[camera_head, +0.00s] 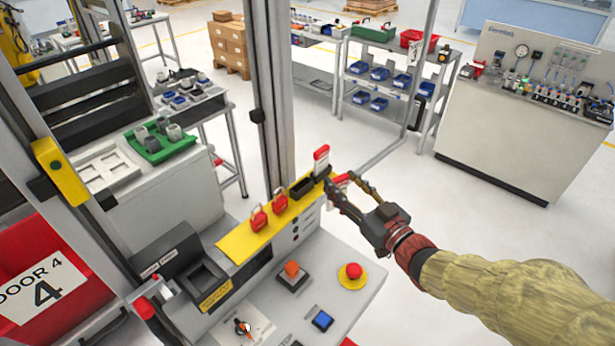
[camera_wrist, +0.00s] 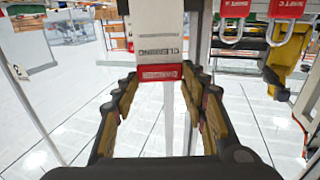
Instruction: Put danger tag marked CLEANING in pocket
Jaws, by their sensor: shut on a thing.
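The danger tag marked CLEANING (camera_wrist: 157,45) is white with a red band and appears upside down in the wrist view. My gripper (camera_wrist: 160,82) is shut on its red end, and the white part extends beyond the fingertips. In the head view my gripper (camera_head: 338,187) is at the right end of the yellow panel, with a red and white tag (camera_head: 341,180) at its fingertips. A black open-topped pocket (camera_head: 301,188) sits on that panel, just left of the gripper. Another red and white tag (camera_head: 321,158) stands upright at the pocket's right end. Contact between the held tag and the pocket cannot be told.
Two red padlocks (camera_head: 259,219) (camera_head: 280,201) stand on the yellow panel (camera_head: 240,243), left of the pocket. A metal post (camera_head: 275,110) rises behind it. The console below carries a red emergency button (camera_head: 353,271). Open floor lies behind and right of the gripper.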

